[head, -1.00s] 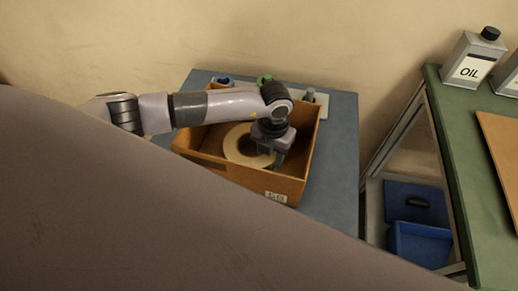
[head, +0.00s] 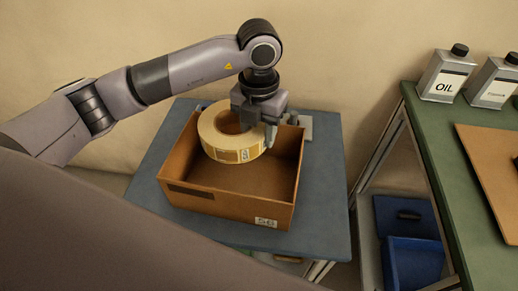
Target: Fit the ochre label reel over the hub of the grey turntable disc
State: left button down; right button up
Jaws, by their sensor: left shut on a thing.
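The ochre label reel (head: 217,147), a pale ring with an ochre printed band, is held over the orange-brown box, slightly tilted. My left gripper (head: 268,135) comes down from above and is shut on the reel's right side. The gripper hides part of the reel's right edge. The grey turntable disc is not in view. My right gripper is not in view.
The open box (head: 225,203), marked 56, stands on a blue-grey table (head: 325,195). A small grey item (head: 306,125) stands behind it. At right, a green bench (head: 440,150) holds oil cans (head: 445,75) and a brown board (head: 495,165). Blue bins (head: 415,262) sit below.

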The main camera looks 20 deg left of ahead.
pick_arm(q)
notch_tip(320, 180, up, 2)
jog(key=shift+r, duration=0.3)
jog(key=m, duration=0.4)
jog(key=shift+s+a+r+m+p, duration=0.2)
jog(key=shift+a+m+p, duration=0.1)
jog(key=shift+a+m, duration=0.1)
jog(key=m, duration=0.4)
jog(key=shift+s+a, duration=0.2)
jog(key=shift+a, duration=0.05)
jog(key=m, duration=0.3)
jog(key=m+p, duration=0.1)
jog(key=shift+s+a+r+m, duration=0.2)
jog(key=shift+a+m, duration=0.05)
jog(key=shift+m, duration=0.05)
jog(key=a+m, duration=0.1)
jog(key=m, duration=0.6)
jog(key=s+r+m+p, duration=0.1)
jog(key=m, duration=0.6)
jog(key=s+a+m+p, duration=0.1)
jog(key=m, duration=0.7)
jog(key=shift+s+a+r, duration=0.2)
jog(key=shift+a, duration=0.1)
